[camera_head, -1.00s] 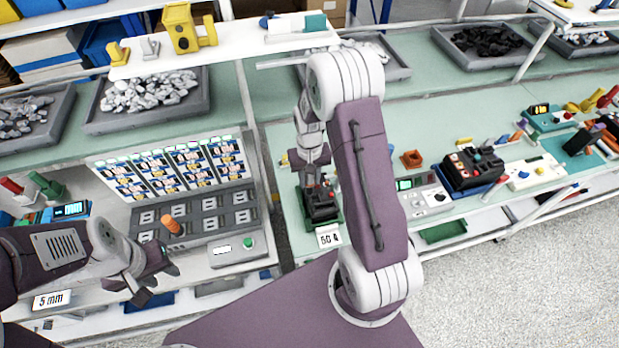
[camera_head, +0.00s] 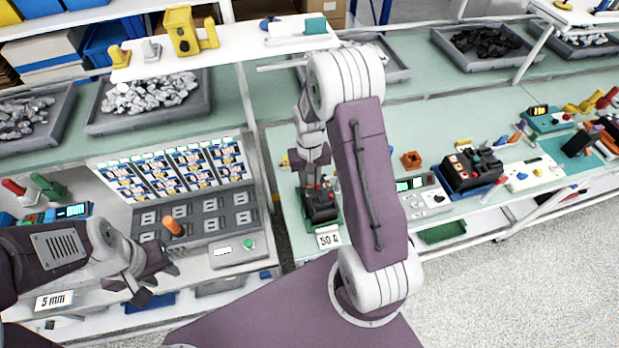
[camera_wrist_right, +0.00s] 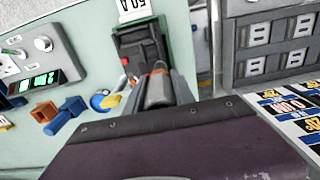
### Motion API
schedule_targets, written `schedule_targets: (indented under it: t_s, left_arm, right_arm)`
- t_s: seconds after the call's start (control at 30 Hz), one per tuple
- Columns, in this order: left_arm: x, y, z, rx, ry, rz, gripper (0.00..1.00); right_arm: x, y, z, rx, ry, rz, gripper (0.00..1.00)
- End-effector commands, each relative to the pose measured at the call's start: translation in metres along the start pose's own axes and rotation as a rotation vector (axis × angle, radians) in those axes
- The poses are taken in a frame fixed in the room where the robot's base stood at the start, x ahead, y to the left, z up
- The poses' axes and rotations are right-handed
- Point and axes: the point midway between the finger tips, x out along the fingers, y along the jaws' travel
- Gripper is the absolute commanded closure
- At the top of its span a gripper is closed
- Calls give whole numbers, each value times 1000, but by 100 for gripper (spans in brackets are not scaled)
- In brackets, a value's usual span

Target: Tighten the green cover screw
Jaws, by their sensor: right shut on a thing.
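My right gripper (camera_head: 316,182) points down at a dark breaker (camera_head: 323,208) on a green base, with a 50 A label at its front. In the right wrist view, the breaker (camera_wrist_right: 133,45) has a red part, and the gripper (camera_wrist_right: 160,82) is shut on a small grey piece with an orange end at the breaker's near side. The fingers partly hide this piece. My left gripper (camera_head: 160,282) is open and empty at the left bench's front edge, below an orange-handled tool (camera_head: 173,227). I cannot make out a green cover screw.
The left bench has a panel of grey sockets (camera_head: 210,215) and a card board (camera_head: 170,168). Right of my right arm stand an orange block (camera_head: 411,160), a meter box (camera_head: 425,193) and a black-and-red device (camera_head: 472,170). Trays of parts (camera_head: 150,95) lie behind.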

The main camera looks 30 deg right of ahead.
Motion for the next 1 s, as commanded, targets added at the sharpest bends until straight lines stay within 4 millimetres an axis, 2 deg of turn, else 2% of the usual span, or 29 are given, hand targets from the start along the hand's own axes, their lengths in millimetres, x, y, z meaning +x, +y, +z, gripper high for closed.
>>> schedule_targets:
  t_s: [0.03, 0.6, 1.0]
  left_arm:
    - [-8, 0, -1, 0, 0, 0, 64]
    - [-44, 1, -5, 0, 0, 0, 64]
    - [-45, 1, -5, 0, 0, 0, 64]
  right_arm:
    - [-8, 0, 0, 0, 1, 0, 100]
    - [-50, 0, 0, 0, 1, 0, 100]
    - [-51, 0, 1, -7, 1, 0, 100]
